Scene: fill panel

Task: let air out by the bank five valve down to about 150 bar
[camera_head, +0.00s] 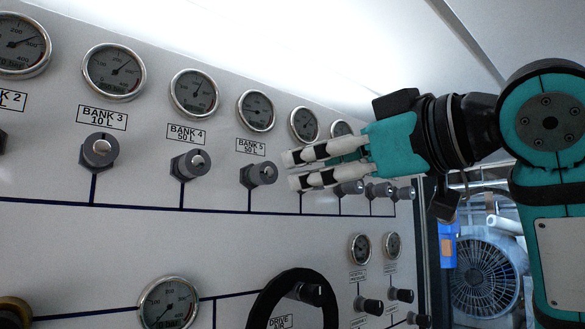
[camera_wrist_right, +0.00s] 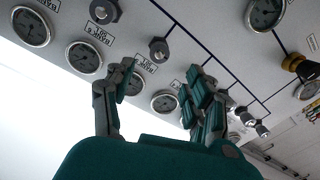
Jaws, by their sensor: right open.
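The bank five valve (camera_head: 260,175) is a dark knob with a pale end, under the BANK 5 label (camera_head: 251,147). The bank five gauge (camera_head: 256,111) is round with a chrome rim; its reading is too small to tell. My right gripper (camera_head: 292,170) is open and empty, its white-and-black fingertips just right of the knob and apart from it. In the right wrist view, a knob that looks like this valve (camera_wrist_right: 159,47) shows beyond and between the open fingers (camera_wrist_right: 160,88). My left gripper is not in view.
The bank 4 valve (camera_head: 190,164) and bank 3 valve (camera_head: 99,151) stand to the left. Several small knobs (camera_head: 378,191) lie right, partly behind my gripper. A black handwheel (camera_head: 262,305) sticks out below. A caged fan (camera_head: 487,277) is beyond the panel's right edge.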

